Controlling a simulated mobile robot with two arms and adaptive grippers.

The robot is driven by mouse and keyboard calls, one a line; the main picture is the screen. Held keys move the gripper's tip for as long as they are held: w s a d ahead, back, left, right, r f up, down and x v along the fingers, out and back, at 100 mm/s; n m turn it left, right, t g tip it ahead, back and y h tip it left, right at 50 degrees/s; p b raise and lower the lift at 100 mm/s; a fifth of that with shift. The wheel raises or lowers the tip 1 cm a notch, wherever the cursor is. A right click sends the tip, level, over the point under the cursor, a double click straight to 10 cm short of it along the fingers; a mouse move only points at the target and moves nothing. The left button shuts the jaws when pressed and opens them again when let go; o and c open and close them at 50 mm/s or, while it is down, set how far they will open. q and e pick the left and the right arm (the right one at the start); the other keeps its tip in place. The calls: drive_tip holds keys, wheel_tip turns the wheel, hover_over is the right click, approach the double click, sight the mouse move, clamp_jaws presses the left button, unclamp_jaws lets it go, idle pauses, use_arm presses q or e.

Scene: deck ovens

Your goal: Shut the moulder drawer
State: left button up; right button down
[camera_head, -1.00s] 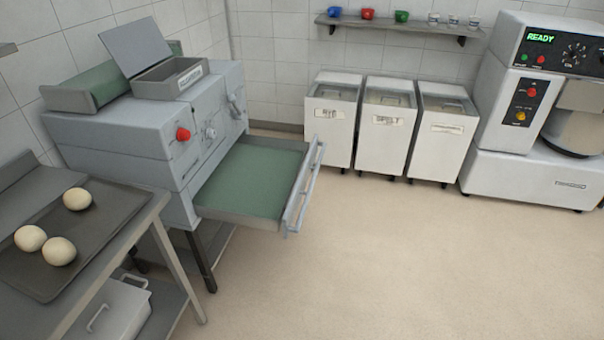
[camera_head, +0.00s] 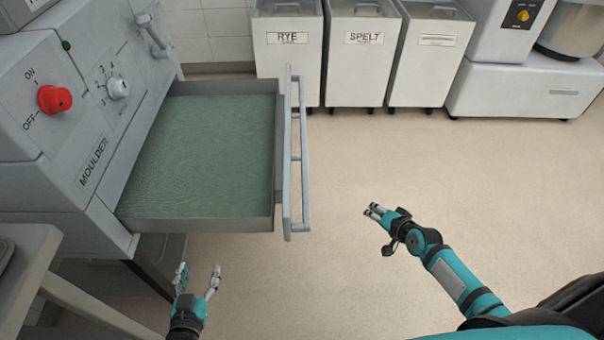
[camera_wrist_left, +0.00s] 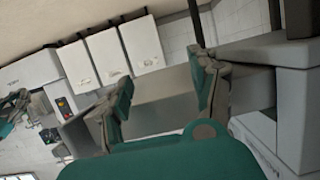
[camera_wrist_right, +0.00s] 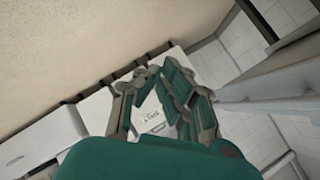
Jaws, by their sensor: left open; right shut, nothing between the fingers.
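The moulder (camera_head: 75,110) is a grey machine at the left in the head view. Its drawer (camera_head: 202,225) is pulled out to the right, with a green bottom and a vertical front panel carrying a long bar handle (camera_head: 304,150). My left gripper (camera_head: 199,272) is open and empty, below the drawer's near edge in the picture and apart from the handle. My right gripper (camera_head: 372,210) is shut and empty, to the right of the handle with a clear gap. The left wrist view shows the open left fingers (camera_wrist_left: 165,95); the right wrist view shows the right fingers (camera_wrist_right: 158,92).
White bins (camera_head: 290,60) labelled RYE and SPELT, plus a third, stand along the back wall. A large white machine (camera_head: 520,85) is at the back right. A grey table (camera_head: 30,260) is at the lower left. The floor (camera_head: 420,170) right of the drawer is clear.

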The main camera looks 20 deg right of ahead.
sight(304, 154)
drive_tip(key=w+a+r+m+t+y+b, duration=0.1)
drive_tip(key=w+a+r+t+y+b, duration=0.2)
drive_tip(key=r+b, duration=0.55)
drive_tip(key=w+a+r+m+t+y+b, duration=0.2)
drive_tip(key=a+r+y+b, duration=0.25)
drive_tip(key=r+b, duration=0.35)
use_arm(q)
drive_tip(key=s+r+t+h+p, duration=0.1)
drive_tip(key=s+r+t, duration=0.3)
drive_tip(key=r, duration=1.7)
drive_tip(key=shift+d+r+t+h+p, duration=0.3)
drive_tip(key=shift+t+h, duration=0.6)
drive_tip(key=shift+t, duration=1.7)
use_arm(e)
drive_tip(key=shift+w+a+r, duration=0.25)
drive_tip(key=shift+w+a, duration=1.3)
drive_tip(key=shift+w, duration=0.1)
drive_tip(key=shift+w+a+r, duration=0.2)
drive_tip(key=shift+w+a, duration=1.35)
drive_tip(key=shift+w, duration=0.1)
drive_tip(key=shift+w+a+r, duration=0.25)
drive_tip(key=shift+w+a, duration=1.3)
drive_tip(key=shift+w, duration=0.1)
use_arm(q)
drive_tip(key=shift+a+f, duration=0.1)
drive_tip(key=shift+f, duration=0.05)
